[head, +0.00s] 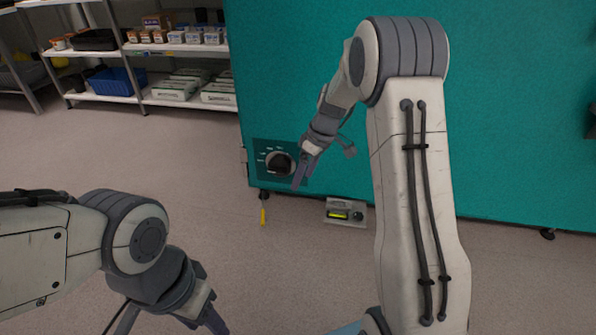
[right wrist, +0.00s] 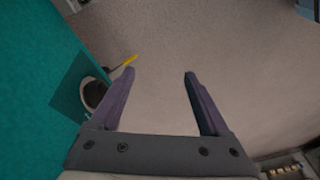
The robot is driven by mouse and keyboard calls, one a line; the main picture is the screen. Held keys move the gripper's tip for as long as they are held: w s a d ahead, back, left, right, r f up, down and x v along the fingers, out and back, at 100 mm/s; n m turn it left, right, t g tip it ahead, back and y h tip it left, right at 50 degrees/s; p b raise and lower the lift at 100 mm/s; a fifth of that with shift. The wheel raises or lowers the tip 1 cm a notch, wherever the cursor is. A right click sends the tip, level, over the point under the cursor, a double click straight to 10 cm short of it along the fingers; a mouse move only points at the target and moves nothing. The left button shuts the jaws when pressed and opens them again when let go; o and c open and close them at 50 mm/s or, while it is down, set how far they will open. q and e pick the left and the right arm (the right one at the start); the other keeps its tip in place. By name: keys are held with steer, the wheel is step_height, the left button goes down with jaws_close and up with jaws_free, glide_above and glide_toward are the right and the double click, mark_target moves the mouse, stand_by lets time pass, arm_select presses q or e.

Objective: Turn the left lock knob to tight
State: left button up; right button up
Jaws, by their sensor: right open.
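The left lock knob (head: 281,164) is a dark round knob with a pale ring, on a dark panel (head: 262,150) with white markings. The panel is at the lower left corner of the teal chamber (head: 300,60). My right gripper (head: 297,184) is just right of the knob and slightly below it, apparently not gripping it. In the right wrist view its two fingers (right wrist: 161,73) are spread and empty, and the knob (right wrist: 94,93) is left of the left finger, partly hidden. The knob's pointer setting cannot be read. My left gripper (head: 212,318) is low at bottom left, away from the chamber.
A small yellow-ended item (head: 263,216) is below the chamber corner. A small device with a yellow-green display (head: 345,213) is low at the chamber's front. Shelves (head: 140,95) with boxes and a blue basket (head: 117,82) stand at back left.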

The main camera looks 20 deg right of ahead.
steer(key=shift+s+a+r, duration=0.25)
steer(key=shift+a+r, duration=0.15)
steer(key=shift+a, duration=0.2)
steer(key=shift+s+a+r, duration=0.25)
steer(key=shift+a+r, duration=0.15)
steer(key=shift+a, duration=0.15)
